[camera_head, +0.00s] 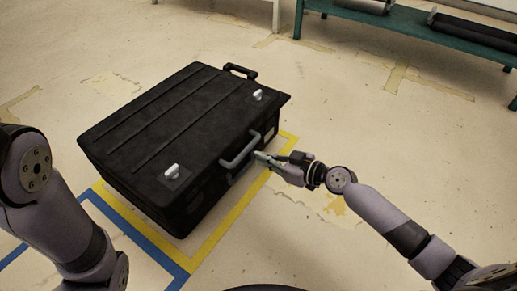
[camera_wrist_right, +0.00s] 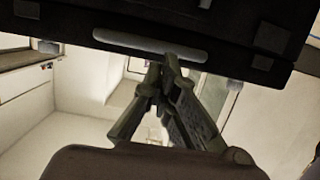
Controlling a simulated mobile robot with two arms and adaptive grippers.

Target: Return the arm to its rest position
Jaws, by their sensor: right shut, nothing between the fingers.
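My right gripper (camera_head: 262,157) is shut and empty, close to the grey front handle (camera_head: 240,150) of a black case (camera_head: 165,125). I cannot tell whether its fingertips touch the handle. In the right wrist view the shut fingers (camera_wrist_right: 163,62) point up at the grey handle (camera_wrist_right: 150,44) on the dark case side (camera_wrist_right: 235,30). My right arm (camera_head: 380,210) reaches in from the lower right. My left arm (camera_head: 65,215) shows at the left edge, and its gripper is out of view.
The closed case stands on the floor inside yellow tape (camera_head: 220,245), with blue tape (camera_head: 130,232) at the lower left. A green bench (camera_head: 400,22) stands at the back right with dark items on it. Floor right of the case is mostly clear.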

